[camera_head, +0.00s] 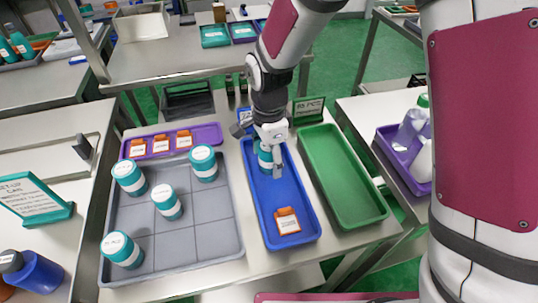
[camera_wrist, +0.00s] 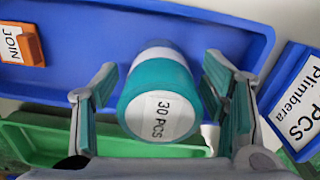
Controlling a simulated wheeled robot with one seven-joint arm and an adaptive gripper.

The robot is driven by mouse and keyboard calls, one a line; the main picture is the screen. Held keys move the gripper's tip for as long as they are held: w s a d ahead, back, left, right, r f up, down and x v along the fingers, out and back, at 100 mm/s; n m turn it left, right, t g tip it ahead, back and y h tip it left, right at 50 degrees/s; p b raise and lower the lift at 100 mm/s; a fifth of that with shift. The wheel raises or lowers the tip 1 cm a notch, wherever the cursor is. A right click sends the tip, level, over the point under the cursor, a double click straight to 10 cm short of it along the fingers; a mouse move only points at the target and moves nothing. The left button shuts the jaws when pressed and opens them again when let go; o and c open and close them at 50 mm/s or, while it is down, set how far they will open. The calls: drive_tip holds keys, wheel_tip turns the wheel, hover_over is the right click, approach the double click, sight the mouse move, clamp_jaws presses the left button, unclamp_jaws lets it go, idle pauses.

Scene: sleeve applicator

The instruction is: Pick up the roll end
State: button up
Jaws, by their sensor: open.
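A teal and white cylindrical roll (camera_wrist: 160,85), its end labelled "30 PCS", stands in the blue tray (camera_wrist: 105,30). In the head view the roll (camera_head: 265,160) is partly hidden by my gripper (camera_head: 262,150). In the wrist view my gripper (camera_wrist: 160,108) is open, with one finger on each side of the roll. The left finger shows a gap to it; the right finger is close, and I cannot tell if it touches. An orange and white card (camera_head: 287,221) marked "JOIN" lies at the near end of the blue tray.
Several similar teal rolls (camera_head: 167,202) stand in the grey divided tray (camera_head: 220,258) at left. A purple tray (camera_head: 214,132) with orange cards lies behind it. An empty green tray (camera_head: 345,180) sits close to the right of the blue tray.

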drive_tip(key=shift+f, duration=0.45)
drive_tip(key=c, duration=1.3)
drive_tip(key=shift+r, duration=0.1)
